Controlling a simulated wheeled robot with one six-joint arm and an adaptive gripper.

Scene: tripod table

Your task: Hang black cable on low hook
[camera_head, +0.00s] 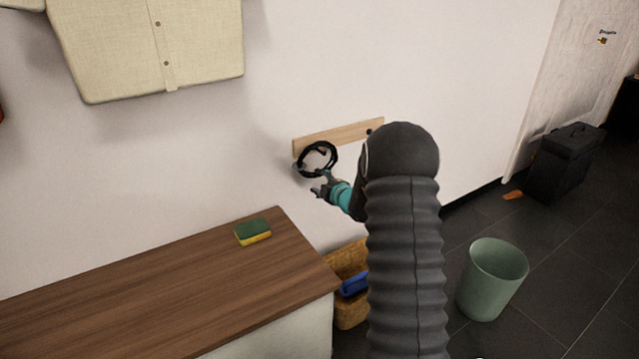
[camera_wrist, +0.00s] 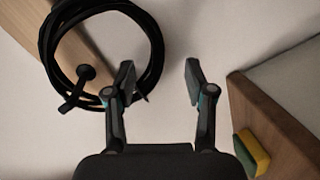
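The black cable (camera_head: 332,152) is a round coil against the wooden hook rail (camera_head: 349,133) on the wall. In the wrist view the coil (camera_wrist: 153,45) appears to loop around a dark hook (camera_wrist: 85,72), which shows inside the ring, its arm crossing the coil's edge. Contact between cable and hook is not clear. My gripper (camera_head: 321,188) is just below the coil. In the wrist view my gripper (camera_wrist: 160,84) is open, with nothing between its fingers. The left finger is close to the coil's edge; whether they touch is unclear.
A wooden-topped cabinet (camera_head: 150,285) with a green and yellow sponge (camera_head: 253,232) stands at lower left. A basket (camera_head: 347,262) holding something blue is beside it. A green bin (camera_head: 491,280) and a black box (camera_head: 565,165) are on the floor. A beige shirt (camera_head: 150,45) hangs above.

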